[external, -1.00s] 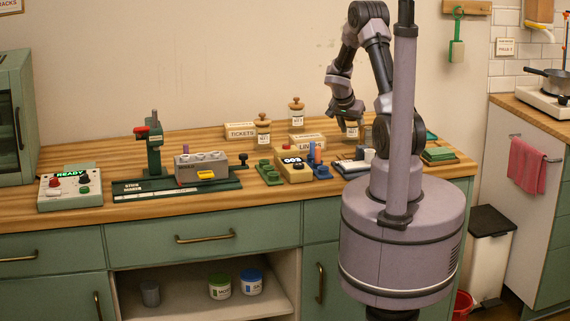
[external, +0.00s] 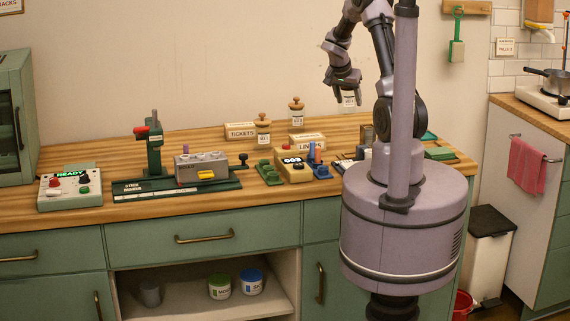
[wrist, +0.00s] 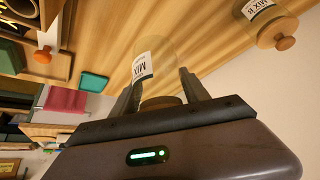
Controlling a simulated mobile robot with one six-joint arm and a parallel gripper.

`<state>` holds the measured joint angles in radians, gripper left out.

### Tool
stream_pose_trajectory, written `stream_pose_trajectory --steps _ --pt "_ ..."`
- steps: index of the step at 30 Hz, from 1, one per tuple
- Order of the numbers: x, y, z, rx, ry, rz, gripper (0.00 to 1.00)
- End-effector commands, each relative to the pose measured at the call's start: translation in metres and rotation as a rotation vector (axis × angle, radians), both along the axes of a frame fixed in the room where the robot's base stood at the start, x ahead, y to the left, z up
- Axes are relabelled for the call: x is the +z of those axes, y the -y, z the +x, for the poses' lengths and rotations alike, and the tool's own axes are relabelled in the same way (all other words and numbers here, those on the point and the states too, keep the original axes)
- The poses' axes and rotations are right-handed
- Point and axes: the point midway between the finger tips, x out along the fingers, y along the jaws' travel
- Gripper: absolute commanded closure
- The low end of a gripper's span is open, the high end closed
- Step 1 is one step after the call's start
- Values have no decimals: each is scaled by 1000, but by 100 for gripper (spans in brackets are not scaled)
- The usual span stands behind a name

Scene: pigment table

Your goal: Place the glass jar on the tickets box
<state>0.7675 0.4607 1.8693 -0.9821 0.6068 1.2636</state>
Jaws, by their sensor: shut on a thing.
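My gripper (external: 345,82) is raised above the right part of the counter. It is shut on a glass jar (external: 348,98) with a white label, held well clear of the counter. In the wrist view the jar (wrist: 153,50) sits between my two fingers (wrist: 158,88), its label reading "MIX" and its lid towards my palm. The tickets box (external: 241,131) is a pale box lettered "TICKETS" at the back of the counter, left of my gripper. My gripper is apart from it.
A wooden-lidded jar (external: 263,130) stands near the tickets box's right end. Another such jar (external: 297,113) stands farther back, behind a second pale box (external: 308,141). A grey press (external: 201,168) and several small stamps occupy the counter front. The space above the counter is open.

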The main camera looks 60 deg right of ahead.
Motion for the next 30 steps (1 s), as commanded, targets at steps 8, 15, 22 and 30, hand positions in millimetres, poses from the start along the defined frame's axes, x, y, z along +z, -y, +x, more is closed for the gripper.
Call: stream_pose_trajectory --steps 8,15,22,30 --pt "13 -16 120 368 5 -2 98" --pt "28 -71 255 847 8 -3 98" --pt "43 -126 337 1190 5 -1 98" --pt "15 -140 352 1270 0 1 98"
